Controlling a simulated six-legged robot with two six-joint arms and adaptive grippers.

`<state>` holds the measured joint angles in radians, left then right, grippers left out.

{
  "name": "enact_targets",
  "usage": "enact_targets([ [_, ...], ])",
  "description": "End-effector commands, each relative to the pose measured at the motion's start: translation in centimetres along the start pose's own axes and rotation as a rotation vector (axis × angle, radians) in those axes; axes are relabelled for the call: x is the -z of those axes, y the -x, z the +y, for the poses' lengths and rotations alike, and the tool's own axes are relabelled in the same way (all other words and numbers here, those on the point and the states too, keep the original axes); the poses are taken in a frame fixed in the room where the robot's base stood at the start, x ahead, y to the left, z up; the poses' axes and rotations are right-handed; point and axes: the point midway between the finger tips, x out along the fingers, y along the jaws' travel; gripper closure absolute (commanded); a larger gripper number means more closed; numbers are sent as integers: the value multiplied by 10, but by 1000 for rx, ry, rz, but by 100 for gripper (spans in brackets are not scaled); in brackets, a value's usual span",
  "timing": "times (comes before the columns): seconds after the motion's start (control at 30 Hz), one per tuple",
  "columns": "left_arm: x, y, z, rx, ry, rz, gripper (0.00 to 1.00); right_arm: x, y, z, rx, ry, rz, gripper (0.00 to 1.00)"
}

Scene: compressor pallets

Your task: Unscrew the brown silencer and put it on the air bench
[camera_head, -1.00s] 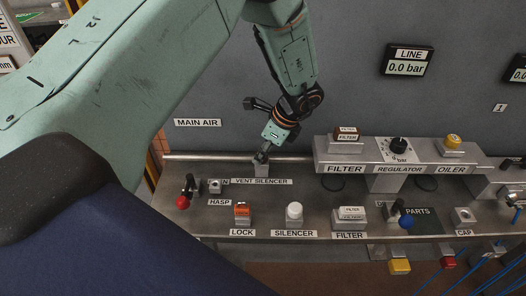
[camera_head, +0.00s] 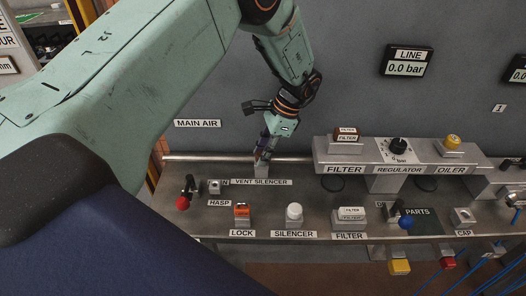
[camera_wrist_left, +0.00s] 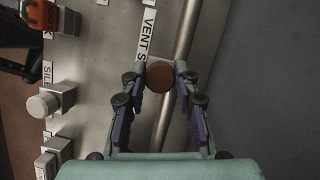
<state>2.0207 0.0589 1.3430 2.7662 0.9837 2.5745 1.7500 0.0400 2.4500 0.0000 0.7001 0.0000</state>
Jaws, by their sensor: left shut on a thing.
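The brown silencer (camera_wrist_left: 160,76) shows as a round brown top between my left gripper's fingertips in the left wrist view. It sits at the pipe by the vent silencer label (camera_head: 261,182). My left gripper (camera_head: 264,152) points down over the vent block (camera_head: 262,171) in the head view and is shut on the silencer. Its fingertips also show in the left wrist view (camera_wrist_left: 160,74). In the head view the fingers mostly hide the silencer. The air bench (camera_head: 330,208) is the grey metal top below. My right gripper is not in view.
A white silencer (camera_head: 294,212) and an orange lock (camera_head: 242,211) stand on labelled blocks at the bench front. A red-knobbed lever (camera_head: 184,202) is at the left. Filter, regulator (camera_head: 398,147) and oiler stand at the right. A pipe (camera_head: 215,158) runs along the back.

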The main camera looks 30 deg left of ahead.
Motion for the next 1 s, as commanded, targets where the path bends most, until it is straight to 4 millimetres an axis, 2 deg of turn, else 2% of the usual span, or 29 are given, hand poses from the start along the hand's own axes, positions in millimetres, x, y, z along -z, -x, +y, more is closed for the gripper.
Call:
enact_targets([
  [0.03,-1,-6,3,-25,31,-7,100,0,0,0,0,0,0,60],
  [0.23,-1,-6,4,-30,45,-8,100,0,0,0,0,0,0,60],
  [0.27,-1,-6,4,-30,44,-8,69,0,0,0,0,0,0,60],
  [0.57,-1,-4,2,-25,43,-6,44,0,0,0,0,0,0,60],
  [0.83,0,-2,1,-16,32,-3,44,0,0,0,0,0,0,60],
  [1.0,-1,-2,2,66,-168,-5,44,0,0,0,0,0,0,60],
])
